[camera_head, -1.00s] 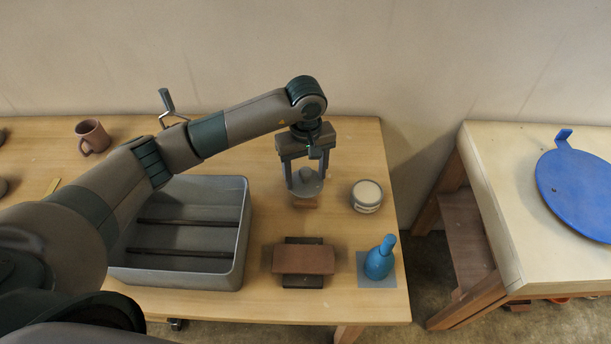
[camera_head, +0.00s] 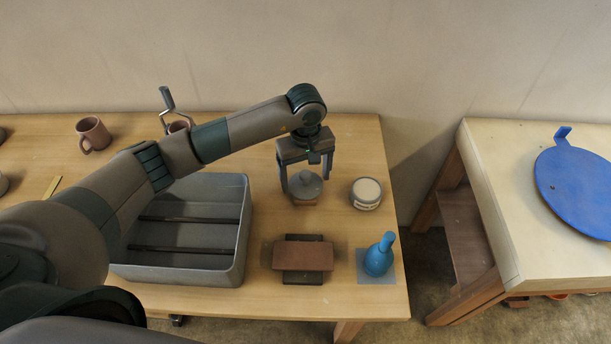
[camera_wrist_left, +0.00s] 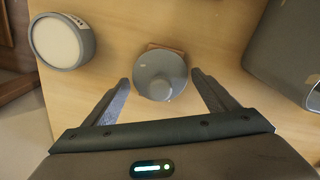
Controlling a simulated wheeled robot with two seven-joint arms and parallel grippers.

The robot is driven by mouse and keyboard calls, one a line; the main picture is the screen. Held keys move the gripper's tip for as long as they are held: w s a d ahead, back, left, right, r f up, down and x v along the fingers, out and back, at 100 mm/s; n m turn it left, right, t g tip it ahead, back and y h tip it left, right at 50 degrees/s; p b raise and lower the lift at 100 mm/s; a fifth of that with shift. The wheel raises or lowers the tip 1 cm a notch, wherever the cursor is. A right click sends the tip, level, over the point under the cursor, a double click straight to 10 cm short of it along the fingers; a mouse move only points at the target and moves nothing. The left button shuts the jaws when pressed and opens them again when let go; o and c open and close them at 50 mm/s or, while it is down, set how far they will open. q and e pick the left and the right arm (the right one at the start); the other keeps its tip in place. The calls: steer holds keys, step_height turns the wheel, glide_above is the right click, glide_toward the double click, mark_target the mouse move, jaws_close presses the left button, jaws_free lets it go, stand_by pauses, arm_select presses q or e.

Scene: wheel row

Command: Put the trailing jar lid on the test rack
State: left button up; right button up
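A grey round jar lid with a knob (camera_head: 306,184) sits on a small brown wooden block (camera_head: 305,203), which may be the test rack; the lid hides most of its top. In the left wrist view the lid (camera_wrist_left: 160,75) covers most of the block (camera_wrist_left: 172,47). My left gripper (camera_head: 306,190) is open around the lid, one finger on each side. The wrist view shows small gaps between the fingertips (camera_wrist_left: 160,78) and the lid. My right gripper is not in view.
A white-topped jar (camera_head: 367,192) stands close right of the gripper. A grey bin with dark bars (camera_head: 245,235) is to the left. A brown block on a dark base (camera_head: 303,257) and a blue bell-shaped thing (camera_head: 380,258) are in front. A mug (camera_head: 93,135) stands far left.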

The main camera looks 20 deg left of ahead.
mark_target(306, 173)
arm_select(q)
steer(key=shift+r, duration=0.1)
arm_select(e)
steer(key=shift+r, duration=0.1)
arm_select(q)
steer(key=shift+r+p, duration=0.1)
steer(key=shift+p, duration=0.25)
step_height(306, 173, up, 8)
steer(key=b, duration=0.3)
steer(key=shift+w+f+b, duration=0.1)
steer(key=shift+f+b, duration=0.15)
steer(key=shift+b, duration=0.05)
steer(key=shift+r+b, duration=0.6)
steer(key=shift+r, duration=1.6)
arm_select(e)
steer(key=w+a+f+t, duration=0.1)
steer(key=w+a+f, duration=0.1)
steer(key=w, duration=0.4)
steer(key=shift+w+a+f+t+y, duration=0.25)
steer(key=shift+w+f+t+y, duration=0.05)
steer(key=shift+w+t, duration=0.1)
